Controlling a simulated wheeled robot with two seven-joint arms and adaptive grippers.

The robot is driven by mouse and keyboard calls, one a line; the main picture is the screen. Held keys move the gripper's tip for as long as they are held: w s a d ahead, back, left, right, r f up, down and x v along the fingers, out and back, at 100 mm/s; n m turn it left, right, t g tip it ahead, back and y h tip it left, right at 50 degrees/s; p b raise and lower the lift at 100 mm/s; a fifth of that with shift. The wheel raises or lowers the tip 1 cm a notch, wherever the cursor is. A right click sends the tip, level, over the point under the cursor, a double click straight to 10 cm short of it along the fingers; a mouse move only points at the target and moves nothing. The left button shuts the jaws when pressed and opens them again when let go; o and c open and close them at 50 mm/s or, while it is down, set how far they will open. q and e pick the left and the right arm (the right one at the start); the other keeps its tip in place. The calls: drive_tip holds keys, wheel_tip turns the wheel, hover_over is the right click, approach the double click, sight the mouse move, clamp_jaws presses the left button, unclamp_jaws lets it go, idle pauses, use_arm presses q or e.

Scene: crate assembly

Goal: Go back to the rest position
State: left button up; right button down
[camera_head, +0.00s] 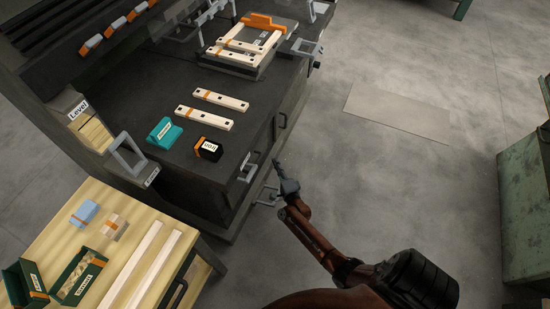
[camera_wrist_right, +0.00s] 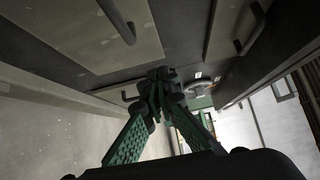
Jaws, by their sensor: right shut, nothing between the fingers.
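My right gripper (camera_head: 278,165) is at the end of the brown arm, beside the front of the dark workbench (camera_head: 135,75) and over the grey floor. In the right wrist view its green fingers (camera_wrist_right: 158,85) meet at the tips, shut and empty. Bench drawer fronts with dark handles (camera_wrist_right: 118,22) show close by in that view. My left gripper is in neither view.
A wooden table (camera_head: 60,225) stands at lower left. A green cabinet (camera_head: 525,210) stands right. The floor between is free.

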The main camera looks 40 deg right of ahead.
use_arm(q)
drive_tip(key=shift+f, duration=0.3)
